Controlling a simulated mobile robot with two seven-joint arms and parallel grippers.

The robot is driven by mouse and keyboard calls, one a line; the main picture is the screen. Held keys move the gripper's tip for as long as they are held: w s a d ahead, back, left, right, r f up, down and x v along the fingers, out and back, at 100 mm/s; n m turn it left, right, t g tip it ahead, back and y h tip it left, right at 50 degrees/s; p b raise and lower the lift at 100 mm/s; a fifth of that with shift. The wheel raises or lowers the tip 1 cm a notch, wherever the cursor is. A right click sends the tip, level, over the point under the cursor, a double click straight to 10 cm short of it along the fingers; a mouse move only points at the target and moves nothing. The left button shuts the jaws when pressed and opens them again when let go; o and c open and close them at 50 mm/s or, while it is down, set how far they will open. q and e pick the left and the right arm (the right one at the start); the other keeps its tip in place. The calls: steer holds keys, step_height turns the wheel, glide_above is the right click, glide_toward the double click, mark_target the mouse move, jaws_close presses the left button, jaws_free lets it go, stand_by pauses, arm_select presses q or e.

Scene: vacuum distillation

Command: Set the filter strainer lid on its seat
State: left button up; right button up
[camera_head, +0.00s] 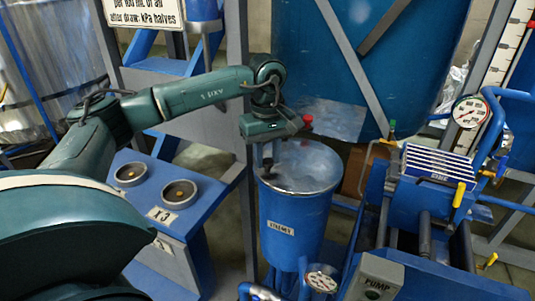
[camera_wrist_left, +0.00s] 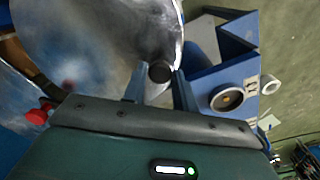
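The filter strainer lid (camera_head: 305,165) is a shiny metal disc at the top of the blue strainer drum (camera_head: 293,222). It looks roughly level over the drum; whether a small gap lies under its rim I cannot tell. My left gripper (camera_head: 267,166) points down at the lid's left side. In the left wrist view, the lid (camera_wrist_left: 95,45) fills the upper left, and the fingers (camera_wrist_left: 160,82) flank a dark round knob (camera_wrist_left: 160,72) at its edge, seemingly closed on it. My right gripper is not in view.
A blue stand with two round sockets (camera_head: 180,193) is left of the drum. A large blue tank (camera_head: 370,70) stands behind. A pump frame (camera_head: 440,220) with yellow handles and a gauge (camera_head: 470,112) is on the right. A red knob (camera_head: 308,120) shows behind the gripper.

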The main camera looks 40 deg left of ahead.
arm_select(q)
steer(key=o, duration=0.5)
steer(key=shift+c, duration=0.2)
steer(key=shift+o, duration=0.2)
steer(key=shift+f, duration=0.1)
step_height(320, 180, up, 13)
steer(key=shift+r, duration=0.2)
